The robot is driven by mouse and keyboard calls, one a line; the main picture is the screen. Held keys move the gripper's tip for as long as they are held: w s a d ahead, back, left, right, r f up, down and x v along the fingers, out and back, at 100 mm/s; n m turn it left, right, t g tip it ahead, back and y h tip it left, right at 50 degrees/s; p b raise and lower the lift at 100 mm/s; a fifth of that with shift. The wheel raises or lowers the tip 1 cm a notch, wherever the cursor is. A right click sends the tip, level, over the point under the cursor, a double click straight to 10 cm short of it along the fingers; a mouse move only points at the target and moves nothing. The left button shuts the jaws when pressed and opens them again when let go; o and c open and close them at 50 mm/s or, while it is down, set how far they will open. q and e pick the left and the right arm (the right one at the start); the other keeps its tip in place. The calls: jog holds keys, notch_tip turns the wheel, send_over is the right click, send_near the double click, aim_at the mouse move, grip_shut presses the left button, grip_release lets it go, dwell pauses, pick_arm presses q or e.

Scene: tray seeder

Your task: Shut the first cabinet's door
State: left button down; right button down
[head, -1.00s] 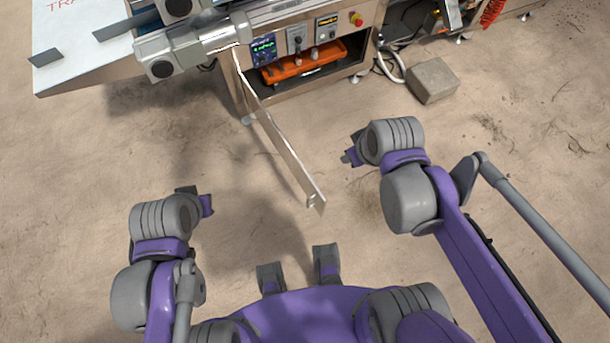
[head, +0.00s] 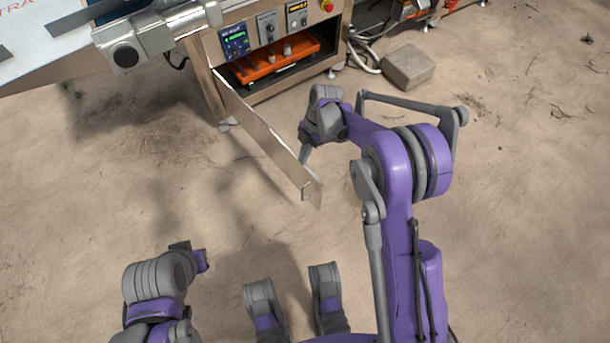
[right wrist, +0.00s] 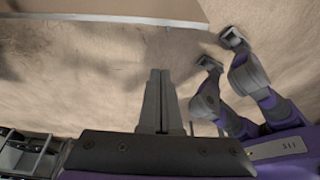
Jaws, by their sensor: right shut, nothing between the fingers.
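The cabinet (head: 213,85) stands at the top of the head view with its front opening uncovered. Its door (head: 262,133) stands wide open, a flat panel reaching from the cabinet's left side toward me. A small latch (head: 306,190) is at the door's free end. My right gripper (head: 305,155) is shut and empty on the right side of the door, close to its free end; I cannot tell if it touches. In the right wrist view the shut fingers (right wrist: 160,98) point toward the door panel (right wrist: 110,8). My left gripper (head: 193,253) is at lower left, away from the door, its jaws unclear.
An orange tray (head: 262,72) sits inside the cabinet opening, below a control panel (head: 234,42). A grey block (head: 408,67) lies on the ground to the right, with hoses (head: 362,60) beside the cabinet. The sandy ground left of the door is clear.

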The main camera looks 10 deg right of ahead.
aim_at(306, 169)
jog(key=b+x, duration=0.2)
jog(key=x, duration=0.8)
jog(key=shift+w+d+b, duration=0.15)
jog(key=shift+w+d, duration=0.15)
jog(key=shift+d, duration=0.3)
jog(key=shift+w+d+b, duration=0.15)
jog(key=shift+w+d, duration=0.15)
jog(key=shift+d, duration=0.3)
jog(key=shift+w+d+b, duration=0.15)
jog(key=shift+w+d, duration=0.15)
jog(key=shift+d, duration=0.3)
jog(key=shift+d, duration=0.15)
